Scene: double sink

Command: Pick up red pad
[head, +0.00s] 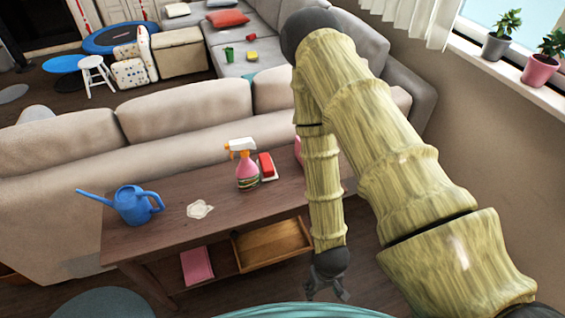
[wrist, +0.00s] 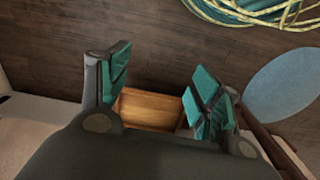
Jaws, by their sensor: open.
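A red pad-like block (head: 266,164) with a white underside or base lies on the brown wooden table (head: 170,225), just right of a pink spray bottle (head: 246,170). A flat pinkish-red piece (head: 197,265) lies on the table's lower shelf; I cannot tell which of the two is the red pad. My gripper (head: 327,290) hangs low in front of the table's right end, apart from both. In the wrist view its teal-padded fingers (wrist: 160,85) are spread with nothing between them. A wooden tray (wrist: 148,108) shows beyond them; neither red item shows there.
The wooden tray (head: 270,245) sits on the lower shelf, left of my gripper. A blue watering can (head: 132,204) and a whitish flat item (head: 199,209) stand on the tabletop. A beige sofa (head: 180,125) backs the table. Coiled hose or cord (wrist: 250,10) lies on the floor.

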